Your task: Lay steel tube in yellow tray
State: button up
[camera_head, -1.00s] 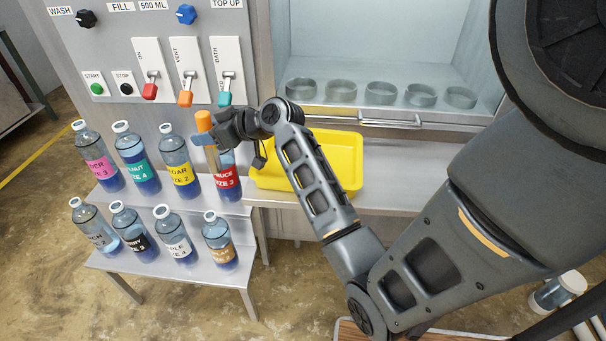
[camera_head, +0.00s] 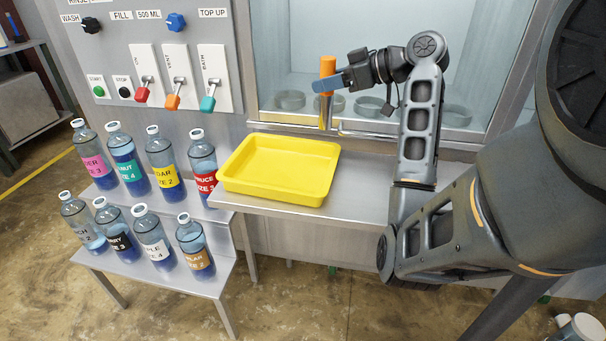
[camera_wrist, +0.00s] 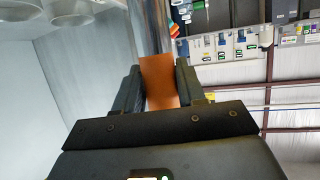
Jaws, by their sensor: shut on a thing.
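My gripper (camera_head: 330,80) is shut on the steel tube (camera_head: 326,111), around its orange upper part. The yellow tray (camera_head: 280,195) lies empty on the steel bench, to the left of and below the tube. The tube appears above the bench, near the tray's back right corner; its exact height is unclear.
Several labelled bottles of blue liquid (camera_head: 160,165) stand on a two-step rack left of the tray. Levers (camera_head: 208,103) stick out of the panel. The bench (camera_head: 365,185) right of the tray is clear.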

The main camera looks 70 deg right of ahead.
jog(key=shift+a+f, duration=0.15)
jog(key=shift+f, duration=0.05)
jog(key=w+a+f, duration=0.5)
jog(key=w+f, duration=0.4)
jog(key=f, duration=0.1)
jog(key=shift+w+a+f, duration=0.25)
jog(key=shift+a+f, duration=0.1)
jog(key=shift+a, duration=0.05)
jog(key=shift+f, duration=0.1)
jog(key=o, duration=1.1)
